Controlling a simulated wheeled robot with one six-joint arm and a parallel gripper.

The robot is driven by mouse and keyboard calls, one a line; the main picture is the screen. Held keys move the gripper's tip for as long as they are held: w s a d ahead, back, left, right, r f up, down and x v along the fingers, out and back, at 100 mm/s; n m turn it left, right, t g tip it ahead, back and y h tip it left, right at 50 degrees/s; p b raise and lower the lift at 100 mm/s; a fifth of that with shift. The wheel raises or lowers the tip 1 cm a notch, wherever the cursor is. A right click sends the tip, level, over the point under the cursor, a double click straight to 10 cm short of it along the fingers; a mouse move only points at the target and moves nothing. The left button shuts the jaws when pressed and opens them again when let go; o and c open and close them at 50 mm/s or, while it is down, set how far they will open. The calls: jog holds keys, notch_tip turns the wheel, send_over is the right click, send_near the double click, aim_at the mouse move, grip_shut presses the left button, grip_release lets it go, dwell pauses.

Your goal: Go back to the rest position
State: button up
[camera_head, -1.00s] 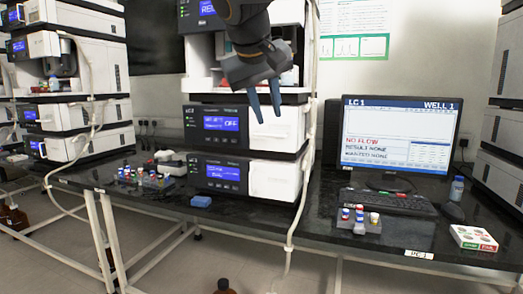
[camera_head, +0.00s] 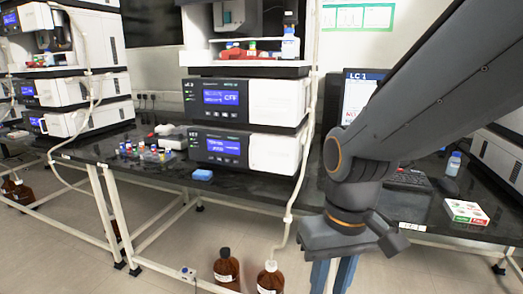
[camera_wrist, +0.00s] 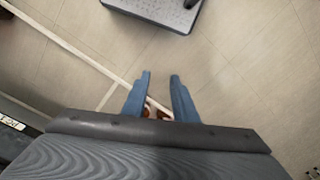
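My gripper (camera_head: 333,276) hangs in front of the bench at the lower middle right of the head view, its blue fingers pointing down and cut by the bottom edge. The wrist view shows the two fingers (camera_wrist: 160,80) apart, with bare floor between their tips. Nothing is held. My arm slopes down from the upper right and covers much of the monitor (camera_head: 356,92) and the bench area in front of it.
The column stack (camera_head: 220,122) stands on the black bench (camera_head: 262,190). Brown bottles (camera_head: 227,268) stand on the floor below. Open floor shows in the wrist view (camera_wrist: 235,60).

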jog(key=d+r+m+p, duration=0.2)
jog(key=d+r+p, duration=0.5)
jog(key=p, duration=0.6)
jog(key=shift+d+r+h, duration=0.15)
jog(key=shift+d+h, duration=0.15)
jog(key=shift+d, duration=0.05)
jog(key=shift+s, duration=0.1)
